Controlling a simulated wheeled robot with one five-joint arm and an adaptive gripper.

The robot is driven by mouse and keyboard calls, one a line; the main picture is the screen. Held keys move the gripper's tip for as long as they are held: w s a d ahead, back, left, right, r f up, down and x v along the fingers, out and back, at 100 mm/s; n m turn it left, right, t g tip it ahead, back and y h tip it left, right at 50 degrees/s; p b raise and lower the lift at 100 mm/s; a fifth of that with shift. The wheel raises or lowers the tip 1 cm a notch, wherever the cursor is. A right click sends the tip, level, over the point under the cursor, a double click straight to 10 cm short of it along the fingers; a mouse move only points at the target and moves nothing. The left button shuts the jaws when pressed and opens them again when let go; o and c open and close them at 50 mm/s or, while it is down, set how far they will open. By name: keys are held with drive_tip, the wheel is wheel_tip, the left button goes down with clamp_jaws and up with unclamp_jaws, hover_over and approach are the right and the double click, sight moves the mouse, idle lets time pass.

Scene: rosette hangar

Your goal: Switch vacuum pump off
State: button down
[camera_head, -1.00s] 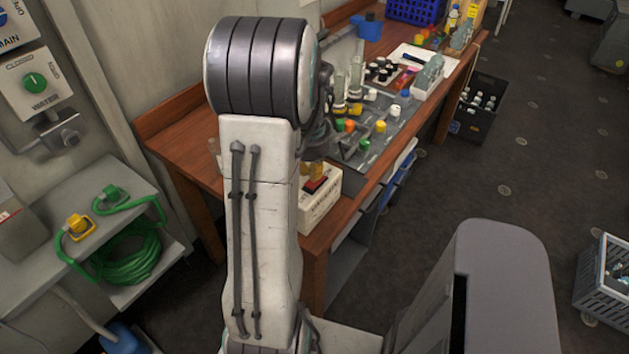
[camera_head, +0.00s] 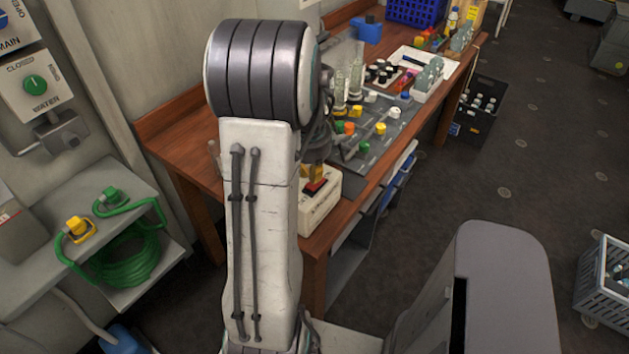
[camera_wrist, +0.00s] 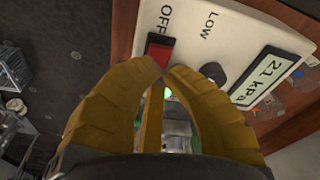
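The vacuum pump is a cream box (camera_head: 322,208) at the near end of the wooden bench in the head view, partly hidden by my arm. In the wrist view its panel (camera_wrist: 222,30) shows the words OFF and LOW, a dark knob (camera_wrist: 212,73), and a display (camera_wrist: 266,78) reading 21 kPa. A red rocker switch (camera_wrist: 161,48) sits beside the OFF label; it also shows in the head view (camera_head: 314,187). A green light glows behind my fingers. My gripper (camera_wrist: 163,72) has its yellow fingertips together, at the lower edge of the red switch; I cannot tell whether they touch it.
The wooden bench (camera_head: 180,118) carries a grey mat with several coloured-capped items beyond the pump. A grey shelf (camera_head: 120,180) with a green hose is at left.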

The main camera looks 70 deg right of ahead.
sight(311, 185)
drive_tip(key=shift+f+b, duration=1.55)
drive_tip(key=shift+f, duration=0.25)
idle(1.4)
drive_tip(key=shift+r, duration=0.15)
drive_tip(key=shift+r+p, duration=2.75)
drive_tip(key=shift+r, duration=0.7)
